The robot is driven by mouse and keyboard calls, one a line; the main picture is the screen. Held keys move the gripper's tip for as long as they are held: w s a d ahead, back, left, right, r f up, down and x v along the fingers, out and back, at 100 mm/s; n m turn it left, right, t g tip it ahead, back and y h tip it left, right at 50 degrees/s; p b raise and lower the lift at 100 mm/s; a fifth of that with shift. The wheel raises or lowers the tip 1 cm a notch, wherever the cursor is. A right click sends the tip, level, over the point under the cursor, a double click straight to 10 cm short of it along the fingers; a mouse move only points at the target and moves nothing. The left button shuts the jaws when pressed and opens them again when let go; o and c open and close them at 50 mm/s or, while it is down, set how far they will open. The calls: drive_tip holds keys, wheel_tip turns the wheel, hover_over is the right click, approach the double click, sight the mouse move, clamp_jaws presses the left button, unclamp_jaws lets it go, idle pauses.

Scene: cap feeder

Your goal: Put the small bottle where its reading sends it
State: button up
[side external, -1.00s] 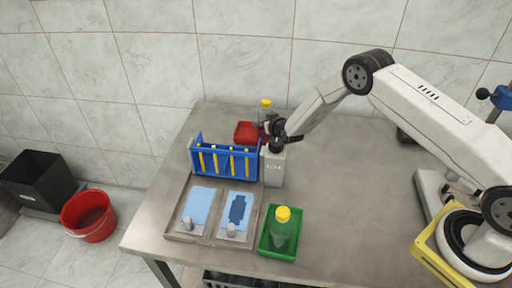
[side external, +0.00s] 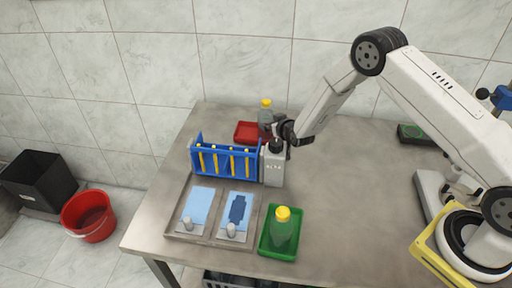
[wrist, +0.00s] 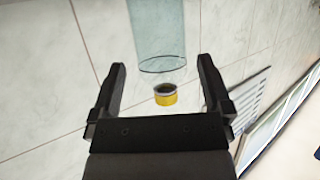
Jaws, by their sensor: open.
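A bottle with a yellow cap (side external: 266,103) and a grey translucent body stands at the back of the table, beside the red tray. In the wrist view a clear cylindrical body (wrist: 157,30) and a yellow cap (wrist: 165,96) show between my fingers, apart from them. My gripper (side external: 279,128) is open and close to the back bottle; in the wrist view both fingers (wrist: 161,68) are spread with nothing clamped. A grey box (side external: 273,172) with a small display stands below it; its characters are too small to read surely. Another yellow-capped, green-looking bottle (side external: 282,232) stands in the green tray (side external: 263,246).
A grey two-part tray (side external: 215,240) with blue pads lies in front. The table's right middle is clear.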

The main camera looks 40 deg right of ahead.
sight(265, 102)
drive_tip(key=shift+w+r, duration=0.1)
drive_tip(key=shift+r, duration=3.2)
drive_tip(key=shift+w+a+r, duration=0.1)
drive_tip(key=shift+a+r, duration=0.1)
drive_tip(key=shift+r, duration=0.25)
drive_tip(key=s+a+r+g, duration=0.1)
drive_tip(key=s+r+g, duration=0.1)
drive_tip(key=s, duration=0.9)
drive_tip(key=s+a+r+n+g+y, duration=0.1)
drive_tip(key=s+g, duration=0.4)
drive_tip(key=s, duration=0.6)
drive_tip(key=s+a+r+n+g+y, duration=0.1)
drive_tip(key=s+r+g, duration=0.2)
drive_tip(key=s, duration=0.9)
drive_tip(key=shift+a+r+g, duration=0.15)
drive_tip(key=shift+r+g, duration=0.15)
drive_tip(key=shift+r, duration=0.25)
